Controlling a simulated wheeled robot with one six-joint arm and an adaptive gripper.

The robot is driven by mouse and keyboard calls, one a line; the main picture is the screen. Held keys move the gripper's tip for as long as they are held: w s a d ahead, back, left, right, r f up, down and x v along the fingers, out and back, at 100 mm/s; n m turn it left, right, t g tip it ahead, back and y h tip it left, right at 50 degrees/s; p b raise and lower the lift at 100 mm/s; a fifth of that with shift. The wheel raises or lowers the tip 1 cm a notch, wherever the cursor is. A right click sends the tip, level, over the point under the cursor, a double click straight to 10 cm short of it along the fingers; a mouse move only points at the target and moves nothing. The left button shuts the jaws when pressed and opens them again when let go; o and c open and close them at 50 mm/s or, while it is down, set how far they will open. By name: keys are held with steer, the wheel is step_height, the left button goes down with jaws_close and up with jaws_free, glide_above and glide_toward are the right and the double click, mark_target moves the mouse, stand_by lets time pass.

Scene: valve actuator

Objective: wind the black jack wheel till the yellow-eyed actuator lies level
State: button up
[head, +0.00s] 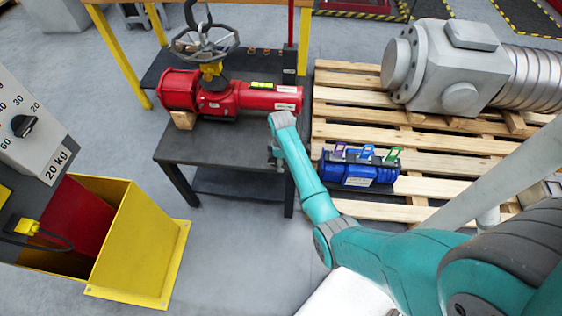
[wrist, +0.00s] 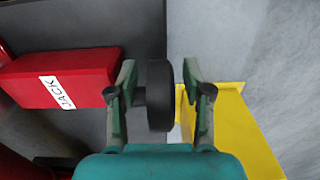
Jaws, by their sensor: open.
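The red actuator (head: 245,97) lies on a low dark table in the head view, with a yellow part and a grey handwheel (head: 205,42) on top. A wooden block sits under its left end. I cannot tell whether it is level. In the wrist view, a red jack (wrist: 65,77) labelled JACK has a black wheel (wrist: 160,95) at its right end. My gripper (wrist: 159,70) is open, one finger on each side of the wheel; contact is unclear. In the head view my gripper (head: 275,155) is at the table's right side, and I cannot make out the jack.
The dark table (head: 190,148) has bare surface at its front left. A yellow bin (head: 140,245) stands at lower left. A pallet (head: 340,128) on the right carries a large grey unit (head: 460,70) and a blue cylinder (head: 358,170). Grey floor lies between.

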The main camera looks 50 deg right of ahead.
steer(key=shift+f, duration=0.2)
jaws_close()
stand_by(0.3)
steer(key=t+y, duration=0.2)
steer(key=t, duration=0.1)
steer(key=shift+f+t+y, duration=0.3)
steer(key=shift+y, duration=0.1)
steer(key=shift+w+a+f+t+y, duration=0.1)
steer(key=shift+w+a+t+y, duration=0.1)
steer(key=shift+t+y, duration=0.65)
steer(key=shift+w+a+f+t+y, duration=0.1)
steer(key=shift+w+t+y, duration=0.1)
steer(key=shift+t+y, duration=0.65)
steer(key=shift+t, duration=0.3)
